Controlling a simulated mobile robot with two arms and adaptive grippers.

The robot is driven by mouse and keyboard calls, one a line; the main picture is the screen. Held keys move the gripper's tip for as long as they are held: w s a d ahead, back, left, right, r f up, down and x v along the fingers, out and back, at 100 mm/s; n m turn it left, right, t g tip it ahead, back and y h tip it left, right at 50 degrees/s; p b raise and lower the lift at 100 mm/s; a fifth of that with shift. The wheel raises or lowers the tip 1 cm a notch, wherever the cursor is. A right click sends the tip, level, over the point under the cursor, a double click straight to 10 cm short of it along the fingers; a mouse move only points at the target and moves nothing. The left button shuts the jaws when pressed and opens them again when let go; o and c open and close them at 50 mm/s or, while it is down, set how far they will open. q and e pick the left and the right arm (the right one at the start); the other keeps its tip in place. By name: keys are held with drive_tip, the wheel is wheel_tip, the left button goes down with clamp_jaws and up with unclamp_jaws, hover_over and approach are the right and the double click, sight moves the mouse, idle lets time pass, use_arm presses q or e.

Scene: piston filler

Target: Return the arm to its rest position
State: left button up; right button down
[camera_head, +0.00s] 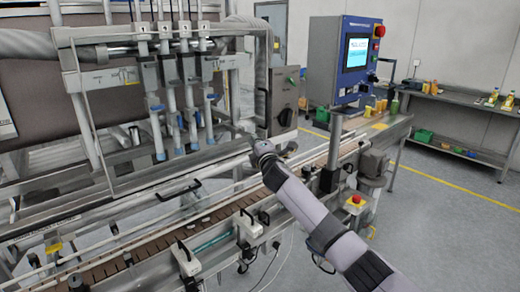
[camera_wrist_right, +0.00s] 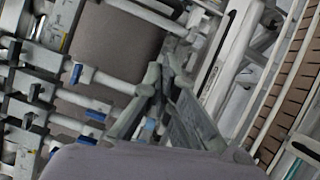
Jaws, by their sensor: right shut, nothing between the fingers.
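My right arm (camera_head: 315,215) comes in from the lower right of the head view and reaches up and left over the conveyor (camera_head: 215,210). Its wrist is in front of the filling machine (camera_head: 130,65). The right gripper is small and hard to make out there. In the right wrist view the right gripper (camera_wrist_right: 163,75) is shut and empty, with machine frame and tubes behind it. My left gripper is in neither view.
Filling nozzles (camera_head: 172,125) with blue tips hang left of my wrist. A blue control panel (camera_head: 345,60) stands behind the conveyor. A red-topped emergency stop (camera_head: 355,200) is right of my arm. A side table (camera_head: 445,95) holds bottles. Floor at the right is clear.

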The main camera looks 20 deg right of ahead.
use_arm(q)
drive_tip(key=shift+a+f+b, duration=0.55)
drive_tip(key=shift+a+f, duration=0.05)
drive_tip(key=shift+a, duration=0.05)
use_arm(e)
drive_tip(key=s, duration=0.1)
drive_tip(key=s+a, duration=0.1)
drive_tip(key=s, duration=0.3)
drive_tip(key=shift+s+a, duration=0.2)
drive_tip(key=shift+a, duration=0.05)
